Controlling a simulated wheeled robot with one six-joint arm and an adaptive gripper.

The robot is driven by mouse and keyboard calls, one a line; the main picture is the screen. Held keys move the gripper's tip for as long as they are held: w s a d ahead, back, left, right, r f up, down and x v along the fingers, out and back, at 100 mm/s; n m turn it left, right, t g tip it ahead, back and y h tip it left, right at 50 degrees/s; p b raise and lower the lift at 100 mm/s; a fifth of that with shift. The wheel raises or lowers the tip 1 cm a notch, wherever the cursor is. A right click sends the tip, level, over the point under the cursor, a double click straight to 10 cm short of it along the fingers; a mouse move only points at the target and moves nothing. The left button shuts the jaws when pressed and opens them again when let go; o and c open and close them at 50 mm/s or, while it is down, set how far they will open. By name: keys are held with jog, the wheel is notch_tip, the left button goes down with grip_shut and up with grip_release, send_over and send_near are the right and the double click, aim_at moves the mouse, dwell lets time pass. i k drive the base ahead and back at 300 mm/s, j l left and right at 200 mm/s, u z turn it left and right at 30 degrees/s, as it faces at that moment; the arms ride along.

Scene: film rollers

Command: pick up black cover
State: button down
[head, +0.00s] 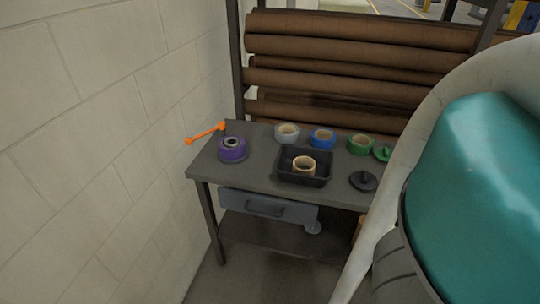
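A black cover (363,181), a flat disc with a small raised knob, lies on the grey table (255,182) to the right of the black tray. My arm fills the right side of the head view, large and close, with a teal part and a pale shell. It stands in front of the table's right end and hides what is there. My gripper does not show, so whether it is open or holds anything cannot be seen.
A black tray (288,179) holds a tan tape roll (304,166). Purple (232,149), grey (287,133), blue (322,138) and green (360,145) rolls stand around it. A green cover (382,153) and an orange handle (205,133) lie nearby. A wall bounds the left; brown rollers (345,65) stand behind.

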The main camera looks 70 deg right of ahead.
aim_at(362, 180)
jog(key=z, duration=2.15)
